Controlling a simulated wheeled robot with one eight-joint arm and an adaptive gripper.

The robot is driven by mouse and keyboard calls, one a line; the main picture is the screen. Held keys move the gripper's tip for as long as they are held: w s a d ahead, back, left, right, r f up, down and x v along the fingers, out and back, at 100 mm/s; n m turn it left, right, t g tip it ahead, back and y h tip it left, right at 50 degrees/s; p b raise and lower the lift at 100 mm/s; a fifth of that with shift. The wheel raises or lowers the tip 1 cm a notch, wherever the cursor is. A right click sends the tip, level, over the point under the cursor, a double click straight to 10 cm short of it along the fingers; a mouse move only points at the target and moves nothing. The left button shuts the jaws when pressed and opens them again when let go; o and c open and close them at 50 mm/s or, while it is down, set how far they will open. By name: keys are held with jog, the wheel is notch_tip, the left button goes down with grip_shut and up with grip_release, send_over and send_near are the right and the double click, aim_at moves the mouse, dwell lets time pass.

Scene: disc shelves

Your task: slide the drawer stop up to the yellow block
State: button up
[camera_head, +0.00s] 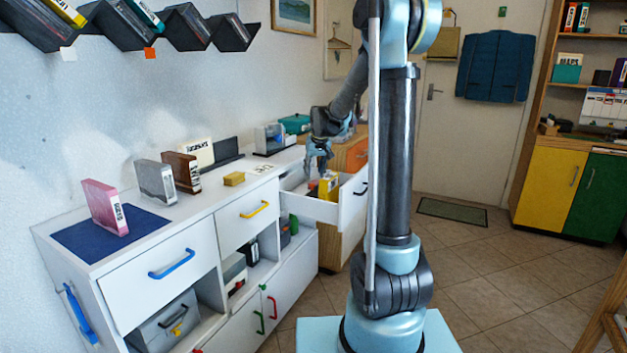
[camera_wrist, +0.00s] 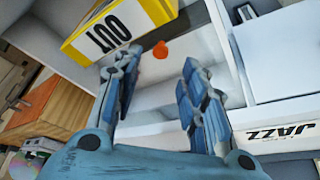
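A drawer (camera_head: 308,207) stands pulled out of the white cabinet. A yellow block (camera_head: 329,184) with a white label stands in it; in the wrist view the yellow block (camera_wrist: 154,11) reads "OUT". A small orange piece (camera_wrist: 160,49) lies beside the block, ahead of my fingertips; I cannot tell if it belongs to the drawer stop. No other part is clearly the stop. My gripper (camera_head: 319,150) is above the drawer, pointing down. In the wrist view its fingers (camera_wrist: 158,64) are apart, with nothing held between them.
The white cabinet top (camera_head: 205,212) holds a small yellow piece (camera_head: 234,179), several upright disc cases and a blue mat (camera_head: 100,241). A wooden cabinet (camera_head: 357,155) stands just beyond the drawer.

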jog(key=shift+v, duration=2.95)
jog(key=shift+c, duration=0.5)
jog(key=c, duration=0.4)
jog(key=w+a+n, duration=0.1)
jog(key=w+n, duration=0.1)
jog(key=w+a+f+n+g+y, duration=0.1)
jog(key=w+n, duration=0.1)
jog(key=w, duration=0.1)
jog(key=w+a+n, duration=0.1)
jog(key=w+a, duration=0.1)
jog(key=shift+w+a+f+n+y, duration=0.1)
jog(key=shift+w+f+n+y, duration=0.1)
jog(key=shift+w+n+y, duration=0.15)
grip_shut()
send_over(312, 195)
jog(key=w+a, duration=0.2)
jog(key=w, duration=0.1)
notch_tip(312, 195, down, 9)
jog(key=shift+a+f, duration=0.2)
jog(key=shift+f, duration=0.05)
